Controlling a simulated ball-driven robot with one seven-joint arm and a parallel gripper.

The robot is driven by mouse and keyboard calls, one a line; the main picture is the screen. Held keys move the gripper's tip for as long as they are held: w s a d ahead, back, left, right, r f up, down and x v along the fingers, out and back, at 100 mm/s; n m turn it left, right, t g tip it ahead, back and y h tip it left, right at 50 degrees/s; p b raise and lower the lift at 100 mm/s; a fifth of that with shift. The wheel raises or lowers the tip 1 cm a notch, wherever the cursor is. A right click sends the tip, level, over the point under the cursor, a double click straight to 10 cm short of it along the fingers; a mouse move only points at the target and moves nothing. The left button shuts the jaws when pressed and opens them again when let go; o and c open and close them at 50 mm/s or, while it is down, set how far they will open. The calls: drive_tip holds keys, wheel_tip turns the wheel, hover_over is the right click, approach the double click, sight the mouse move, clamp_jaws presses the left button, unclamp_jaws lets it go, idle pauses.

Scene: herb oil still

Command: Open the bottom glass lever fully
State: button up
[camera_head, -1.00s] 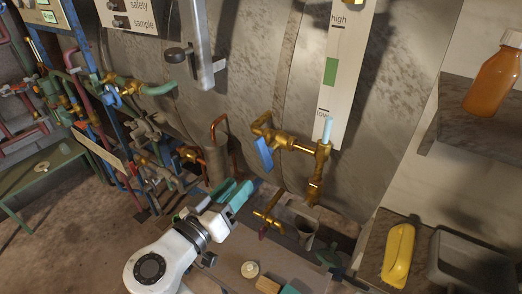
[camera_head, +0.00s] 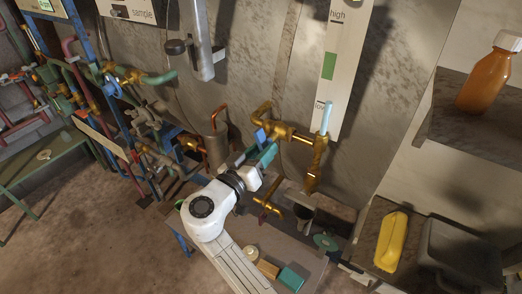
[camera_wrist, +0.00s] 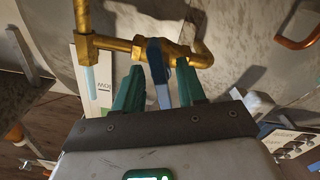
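The bottom glass lever (camera_head: 260,136) is a blue handle on the brass valve (camera_head: 283,131) at the foot of the sight glass. In the wrist view the blue lever (camera_wrist: 159,72) lies between the two green fingers of my gripper (camera_wrist: 161,72). The fingers are apart, with narrow gaps beside the lever, so it does not look clamped. In the head view my gripper (camera_head: 263,154) is at the lever and hides its lower part. The pale blue sight glass (camera_head: 327,117) stands above the brass fitting, before a scale marked high and low.
A lower brass tap (camera_head: 269,205) and a dark cup (camera_head: 300,214) are right of my arm. A low table (camera_head: 318,262) holds small blocks. Coloured pipes (camera_head: 90,95) crowd the left.

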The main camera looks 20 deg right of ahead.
clamp_jaws()
idle(0.5)
drive_tip(key=shift+s+d+r+n+p, duration=0.1)
drive_tip(key=shift+n+p, duration=0.3)
drive_tip(key=shift+n, duration=1.85)
drive_tip(key=shift+a+r+n+p, duration=0.15)
drive_tip(key=shift+n+p, duration=0.25)
drive_tip(key=shift+n, duration=1.8)
drive_tip(key=shift+s+d+r+n+p, duration=0.15)
drive_tip(key=shift+n+p, duration=0.25)
drive_tip(key=shift+n, duration=1.85)
drive_tip(key=shift+w+n, duration=0.1)
drive_tip(key=shift+n, duration=0.2)
